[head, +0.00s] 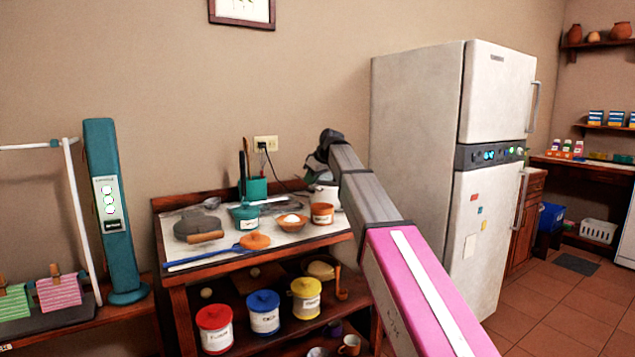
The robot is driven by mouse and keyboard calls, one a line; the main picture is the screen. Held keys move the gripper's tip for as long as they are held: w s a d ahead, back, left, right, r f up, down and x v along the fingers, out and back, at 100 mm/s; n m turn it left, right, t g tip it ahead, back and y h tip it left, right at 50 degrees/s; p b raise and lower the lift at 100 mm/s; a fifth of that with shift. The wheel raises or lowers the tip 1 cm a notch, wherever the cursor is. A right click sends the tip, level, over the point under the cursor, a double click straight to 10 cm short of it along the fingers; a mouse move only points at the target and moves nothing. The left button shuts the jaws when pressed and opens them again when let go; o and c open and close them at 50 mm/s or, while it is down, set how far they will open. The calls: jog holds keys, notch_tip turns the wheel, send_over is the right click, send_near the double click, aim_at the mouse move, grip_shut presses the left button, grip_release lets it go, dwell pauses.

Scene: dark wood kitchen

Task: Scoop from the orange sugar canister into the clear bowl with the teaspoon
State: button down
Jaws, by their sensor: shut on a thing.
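The orange sugar canister (322,214) stands open on the light worktop mat, near the right end of the table. A small bowl (291,224) with white contents sits just left of it; it looks brownish, and I cannot tell if it is the clear bowl. My gripper (316,168) is above and behind the canister, partly hidden by my own arm. It is shut, apparently on the teaspoon, but the spoon itself is too small and hidden to make out.
A white vessel (326,196) stands behind the orange canister. Red (215,329), blue (264,313) and yellow (305,299) canisters stand below. A fridge (440,160) stands right.

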jog(key=s+a+f+t+y, duration=0.2)
jog(key=s+a+t+y, duration=0.2)
jog(key=s+a+y, duration=0.2)
jog(key=shift+s+a+f, duration=0.15)
jog(key=shift+s+f, duration=0.05)
jog(key=shift+s, duration=0.85)
dwell(0.6)
jog(key=a+g+h, duration=0.1)
jog(key=h, duration=0.1)
jog(key=w+a+r+g+h, duration=0.1)
jog(key=g+h, duration=0.2)
jog(key=h, duration=0.1)
jog(key=shift+w+a+r+g+h, duration=0.3)
jog(key=shift+w+a+h, duration=0.1)
